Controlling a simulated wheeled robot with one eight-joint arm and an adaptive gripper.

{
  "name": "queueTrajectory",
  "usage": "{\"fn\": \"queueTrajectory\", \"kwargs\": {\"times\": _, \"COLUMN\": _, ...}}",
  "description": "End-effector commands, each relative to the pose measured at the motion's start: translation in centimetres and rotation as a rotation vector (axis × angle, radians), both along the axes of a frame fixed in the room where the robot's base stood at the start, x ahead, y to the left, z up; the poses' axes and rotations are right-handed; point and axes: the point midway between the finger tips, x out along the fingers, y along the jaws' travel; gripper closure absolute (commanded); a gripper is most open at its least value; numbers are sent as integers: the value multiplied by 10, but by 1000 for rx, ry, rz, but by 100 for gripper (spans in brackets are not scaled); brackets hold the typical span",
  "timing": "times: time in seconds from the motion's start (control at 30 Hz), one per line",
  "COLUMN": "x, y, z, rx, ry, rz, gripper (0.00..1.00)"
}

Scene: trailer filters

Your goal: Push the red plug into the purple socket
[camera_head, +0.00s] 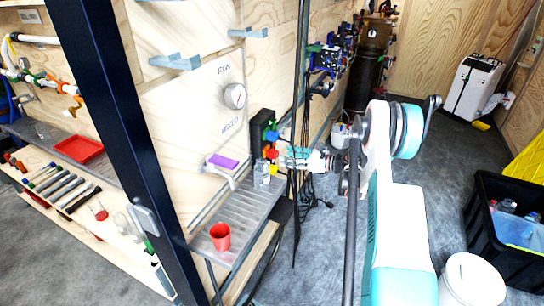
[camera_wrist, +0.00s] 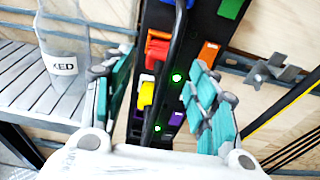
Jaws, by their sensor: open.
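The red plug (camera_wrist: 157,50) is on the left side of a black panel in the wrist view. It also shows in the head view (camera_head: 271,153) in front of the panel. Purple pieces show low on the panel, one at the right (camera_wrist: 176,118), which looks like the purple socket, and another at the lower left; fingers and plugs partly hide this area. My gripper (camera_wrist: 160,72) is open, its teal fingers either side of the panel's middle, with nothing clearly held. In the head view my gripper (camera_head: 288,157) is right beside the panel.
A yellow plug (camera_wrist: 146,93) sits below the red one, and an orange piece (camera_wrist: 208,53) is to the right. A dark bar or cable crosses the panel. A clear labelled bottle (camera_wrist: 62,50) stands on the slatted shelf (camera_wrist: 20,85) at left. A red cup (camera_head: 220,236) stands nearer.

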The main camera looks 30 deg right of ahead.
Motion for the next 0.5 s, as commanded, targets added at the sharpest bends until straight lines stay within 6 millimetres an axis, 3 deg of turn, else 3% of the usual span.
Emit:
{"fn": "queueTrajectory", "kwargs": {"times": 0.27, "x": 13, "y": 10, "z": -2, "rx": -1, "ry": -1, "rz": 1, "gripper": 47}}
{"fn": "queueTrajectory", "kwargs": {"times": 0.5, "x": 40, "y": 31, "z": -6, "rx": -2, "ry": 0, "rz": 2, "gripper": 47}}
